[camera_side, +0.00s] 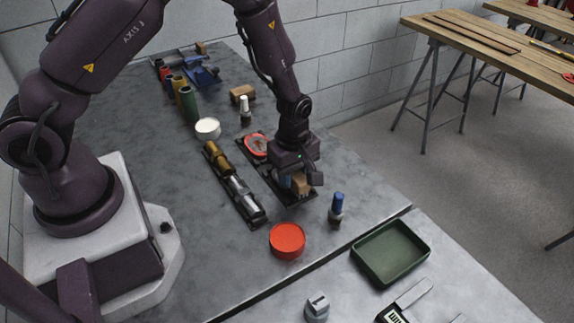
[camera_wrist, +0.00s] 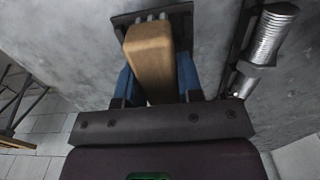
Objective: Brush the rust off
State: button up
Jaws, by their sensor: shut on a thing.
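My gripper (camera_side: 297,183) points down over the near end of a dark rack on the grey bench. Its blue fingers (camera_wrist: 158,85) are shut on a tan block (camera_wrist: 150,60), which looks like the brush's wooden handle. The block also shows below the gripper in the side view (camera_side: 301,186). A dark plate with several grey pegs (camera_wrist: 152,15) lies beyond the block; I cannot tell whether they touch. A reddish-orange rimmed part (camera_side: 257,145) sits at the rack's far end and may be the rusty piece. The block's underside and any bristles are hidden.
A dark rail with brass and silver fittings (camera_side: 233,184) lies left of the gripper. A blue-capped bottle (camera_side: 337,208), red round container (camera_side: 287,241) and green tray (camera_side: 391,252) stand nearer. A white dish (camera_side: 208,128), white-capped bottle (camera_side: 246,111) and tan block (camera_side: 243,95) stand farther back.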

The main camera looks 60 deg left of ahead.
jog(key=shift+d, duration=0.85)
jog(key=shift+a, duration=3.05)
jog(key=shift+w, duration=0.3)
jog(key=shift+d, duration=3.05)
jog(key=shift+a, duration=3.1)
jog(key=shift+r, duration=4.05)
